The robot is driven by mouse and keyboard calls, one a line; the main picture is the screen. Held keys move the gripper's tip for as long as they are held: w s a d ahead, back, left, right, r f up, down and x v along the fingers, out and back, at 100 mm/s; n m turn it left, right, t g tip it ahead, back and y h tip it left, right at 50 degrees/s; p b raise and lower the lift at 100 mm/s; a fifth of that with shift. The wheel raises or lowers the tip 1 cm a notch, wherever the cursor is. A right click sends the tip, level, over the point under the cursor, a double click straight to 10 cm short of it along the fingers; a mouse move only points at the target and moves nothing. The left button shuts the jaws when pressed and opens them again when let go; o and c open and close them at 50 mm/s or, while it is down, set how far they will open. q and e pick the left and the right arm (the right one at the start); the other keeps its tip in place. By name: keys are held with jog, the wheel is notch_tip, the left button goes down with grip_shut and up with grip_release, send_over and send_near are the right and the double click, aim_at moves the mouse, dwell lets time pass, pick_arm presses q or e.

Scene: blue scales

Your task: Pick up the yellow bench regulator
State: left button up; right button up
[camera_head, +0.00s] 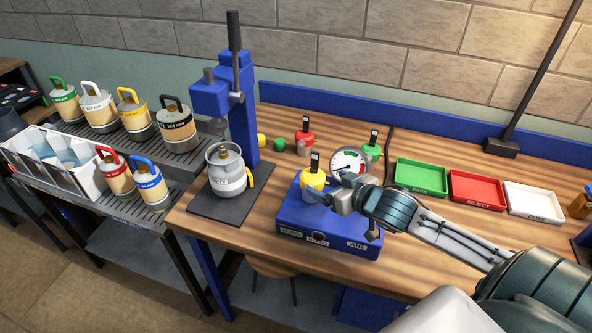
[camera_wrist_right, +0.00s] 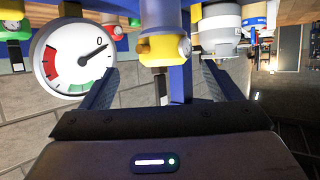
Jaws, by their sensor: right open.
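The yellow bench regulator (camera_head: 313,180) has a dark upright stem and sits at the left part of the blue box (camera_head: 325,238) with the gauge on the bench. My right gripper (camera_head: 324,198) comes in from the right, open, with its tips beside the regulator's lower part. In the right wrist view the regulator (camera_wrist_right: 163,47) appears upside down, between the two spread fingers (camera_wrist_right: 160,82), with a gap to each. Whether the fingers touch it in depth is unclear. My left gripper is not in view.
The round gauge (camera_head: 348,163) stands close by the gripper. Red (camera_head: 305,136) and green (camera_head: 373,146) regulators stand behind. A grey cylinder (camera_head: 229,171) under the blue press (camera_head: 236,100) is at left. Green (camera_head: 421,178), red (camera_head: 477,189) and white (camera_head: 533,201) trays lie right.

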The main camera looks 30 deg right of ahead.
aim_at(319, 179)
jog(key=shift+r, duration=0.1)
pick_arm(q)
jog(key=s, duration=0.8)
pick_arm(e)
jog(key=shift+w, duration=0.15)
jog(key=x, duration=0.3)
jog(key=shift+w+a+p, duration=0.1)
jog(key=shift+w+p, duration=0.25)
jog(key=shift+p, duration=0.1)
jog(key=shift+w+a+p, duration=0.1)
jog(key=shift+w+p, duration=0.15)
jog(key=shift+p, duration=0.05)
jog(key=p+x, duration=0.1)
jog(key=x, duration=0.2)
jog(key=shift+w+a, duration=0.15)
jog(key=shift+a, duration=0.05)
jog(key=shift+w+f, duration=0.25)
jog(key=shift+f, duration=0.05)
jog(key=shift+w, duration=0.1)
jog(key=shift+f, duration=0.1)
jog(key=c, duration=1)
jog(key=shift+c, duration=1.4)
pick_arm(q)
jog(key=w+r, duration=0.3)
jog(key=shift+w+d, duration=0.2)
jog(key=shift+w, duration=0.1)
